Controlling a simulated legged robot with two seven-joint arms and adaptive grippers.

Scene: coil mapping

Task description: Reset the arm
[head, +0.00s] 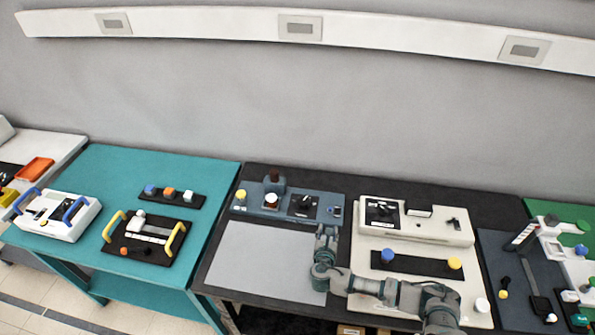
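My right arm comes in from the lower right and reaches left over the dark table (212,285). Its gripper (326,232) is at the upper end of the arm, by the front right edge of the blue-grey panel (237,208). The fingers are too small to tell whether they are open or shut, and I cannot tell whether they touch the panel. The arm hides part of the beige unit's (415,286) left front. My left gripper is not in view.
A flat grey plate (262,258) lies left of my arm, its surface clear. A black strip (420,264) on the beige unit carries blue (388,256) and yellow (454,263) knobs. A teal table (110,180) at left holds handled boxes. Dark and green panels stand at right.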

